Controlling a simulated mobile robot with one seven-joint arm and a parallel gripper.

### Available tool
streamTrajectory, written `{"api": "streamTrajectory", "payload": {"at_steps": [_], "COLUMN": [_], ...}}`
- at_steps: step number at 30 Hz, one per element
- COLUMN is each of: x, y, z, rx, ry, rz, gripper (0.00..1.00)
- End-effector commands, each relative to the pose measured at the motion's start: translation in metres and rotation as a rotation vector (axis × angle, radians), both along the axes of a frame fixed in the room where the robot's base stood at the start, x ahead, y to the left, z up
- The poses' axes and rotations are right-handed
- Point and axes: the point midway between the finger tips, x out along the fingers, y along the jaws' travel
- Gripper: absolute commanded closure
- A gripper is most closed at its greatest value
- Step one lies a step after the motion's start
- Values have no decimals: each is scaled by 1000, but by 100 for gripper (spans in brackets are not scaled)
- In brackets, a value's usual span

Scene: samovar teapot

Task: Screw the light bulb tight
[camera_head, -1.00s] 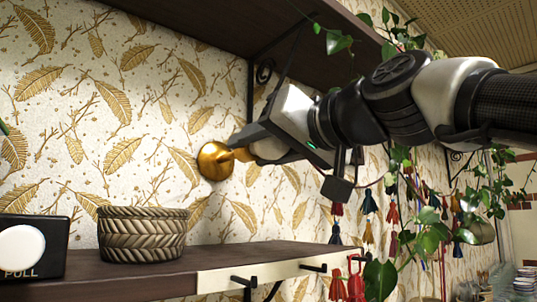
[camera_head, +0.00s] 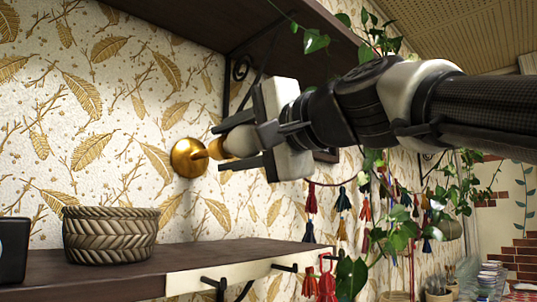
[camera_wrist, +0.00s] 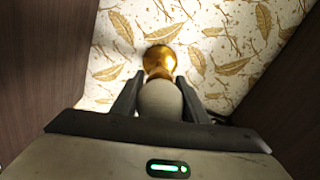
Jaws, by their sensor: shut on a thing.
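A pale, rounded light bulb (camera_head: 241,141) points out sideways from a round brass wall socket (camera_head: 187,158). My gripper (camera_head: 234,143) is shut on the bulb, with one finger above it and one below it in the head view. In the wrist view, the bulb (camera_wrist: 160,99) sits between the two dark fingers (camera_wrist: 159,97), its neck end towards the brass socket (camera_wrist: 160,61). The bulb's base meets the socket; the thread is hidden, so I cannot tell how deep it sits.
A dark shelf (camera_head: 110,273) below holds a woven basket (camera_head: 110,237) and a black box (camera_head: 13,251). Another dark shelf (camera_head: 190,17) with a black bracket (camera_head: 238,75) is overhead. Hanging plants (camera_head: 350,275) and tassels (camera_head: 310,200) are to the right.

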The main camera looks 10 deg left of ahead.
Motion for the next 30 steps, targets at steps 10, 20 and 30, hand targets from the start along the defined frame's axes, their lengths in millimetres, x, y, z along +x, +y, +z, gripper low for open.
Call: {"api": "streamTrajectory", "payload": {"at_steps": [10,20,30], "x": [0,0,1], "y": [-1,-1,-1], "z": [2,2,1], "rx": [213,413,580], "ry": [250,486,680], "rz": [-2,-2,-2], "gripper": [82,82,82]}}
